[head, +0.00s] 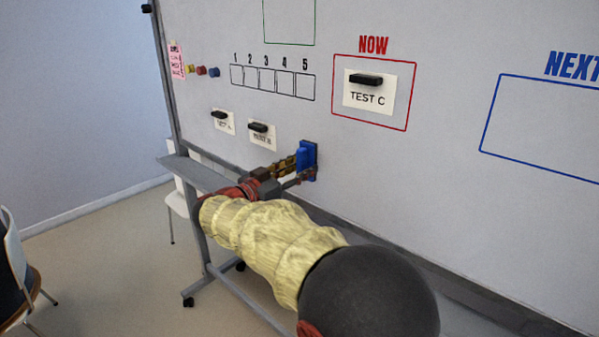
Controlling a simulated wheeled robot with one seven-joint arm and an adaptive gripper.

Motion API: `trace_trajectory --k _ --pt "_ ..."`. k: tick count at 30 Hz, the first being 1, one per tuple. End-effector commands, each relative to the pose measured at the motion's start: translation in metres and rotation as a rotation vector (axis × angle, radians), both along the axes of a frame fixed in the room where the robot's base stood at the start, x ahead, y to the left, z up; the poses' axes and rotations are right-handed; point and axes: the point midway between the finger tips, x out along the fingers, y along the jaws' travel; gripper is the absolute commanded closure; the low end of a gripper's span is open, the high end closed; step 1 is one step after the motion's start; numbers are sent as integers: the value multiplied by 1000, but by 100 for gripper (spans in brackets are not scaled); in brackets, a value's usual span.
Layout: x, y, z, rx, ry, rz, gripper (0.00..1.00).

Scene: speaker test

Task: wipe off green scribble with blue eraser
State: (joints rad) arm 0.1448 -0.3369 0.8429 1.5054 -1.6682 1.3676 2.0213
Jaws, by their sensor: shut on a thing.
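The blue eraser (308,155) is upright against the lower part of the whiteboard (450,175). My gripper (298,166) is shut on it from the left. The eraser looks flush with the board, but I cannot tell whether it touches. No green scribble can be made out; the eraser, gripper and arm cover part of the lower board. A green outlined box (289,42) shows at the top edge.
A card reading TEST C (369,100) hangs in the red NOW box. Two smaller cards (223,123) (263,137) hang left of the eraser. Coloured magnets (201,71) and a pink note (176,60) are far left. A tray ledge (197,174) runs below. Chairs stand left.

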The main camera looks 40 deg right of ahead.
Motion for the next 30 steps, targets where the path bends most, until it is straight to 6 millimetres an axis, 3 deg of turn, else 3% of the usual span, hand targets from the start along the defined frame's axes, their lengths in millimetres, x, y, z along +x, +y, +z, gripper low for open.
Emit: trace_trajectory --k 12,20,30 --pt "-33 -2 1 -1 -2 -5 83" --pt "-40 -2 0 0 -1 -4 83" --pt "-66 -2 0 0 -1 -3 83"
